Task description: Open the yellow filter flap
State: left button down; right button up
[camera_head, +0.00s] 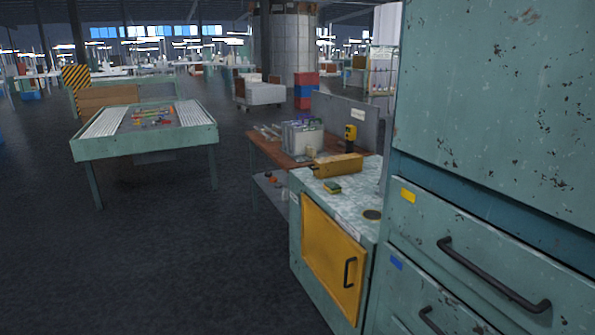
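A yellow flap (328,250) sits on the front of a green, speckle-topped cabinet (300,232) right of the middle. It looks shut against the cabinet front. A black upright bar handle (348,273) is on its right part. The flap's lower corner lies near the bottom of the view. Neither of my grippers shows in this view.
Large worn green drawers (490,235) with black handles stand close on the right, beside the cabinet. A yellow box (338,166) and a small green-yellow sponge-like block (332,187) lie on the cabinet top. A wooden workbench (270,147) stands behind. The floor (190,270) at left is clear.

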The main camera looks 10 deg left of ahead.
aim_at(326, 167)
jog(key=i+j+z, duration=0.1)
jog(key=z, duration=0.25)
jog(key=i+j+z, duration=0.2)
jog(key=z, duration=0.2)
jog(key=i+j+z, duration=0.1)
jog(key=i+j, duration=0.15)
jog(key=i+j+z, duration=0.1)
jog(key=j, duration=0.25)
jog(key=i+j, duration=0.3)
jog(key=i+j+z, duration=0.15)
jog(key=j, duration=0.2)
jog(key=i+j+z, duration=0.1)
jog(key=i+j, duration=0.15)
jog(key=i+j+z, duration=0.1)
jog(key=j, duration=0.4)
jog(key=i, duration=0.1)
